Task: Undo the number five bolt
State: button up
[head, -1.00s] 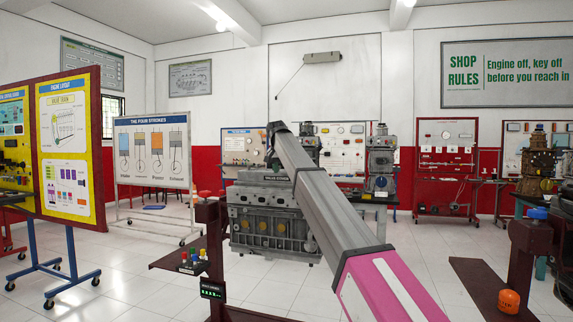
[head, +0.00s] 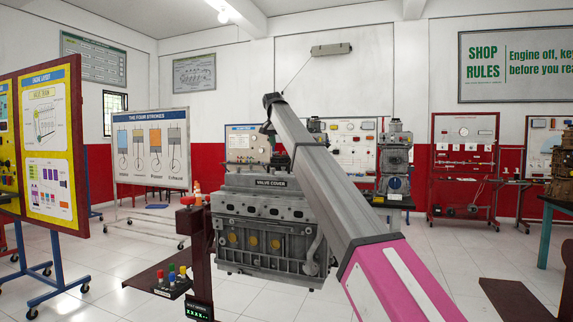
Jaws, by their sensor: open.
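A grey engine block (head: 265,262) is near the middle of the head view, with a plate reading "VALVE COVER" (head: 271,183) on its top. The number five bolt cannot be made out; the bolt heads are too small or hidden to tell apart. My arm (head: 335,190) rises from the lower right across the engine's right part to a dark joint (head: 272,101) above it. A small display (head: 199,311) at lower left shows a row of green marks.
A dark red post (head: 197,250) and a shelf with coloured buttons (head: 172,281) stand left of the engine. A dark red plate (head: 515,300) is at lower right. Poster boards (head: 52,150) stand at left. Pale floor (head: 420,260) lies open right of my arm.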

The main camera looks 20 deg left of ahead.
aim_at(283, 169)
jog(key=x, duration=1.1)
jog(key=shift+w, duration=0.25)
jog(key=shift+c, duration=0.4)
grip_shut()
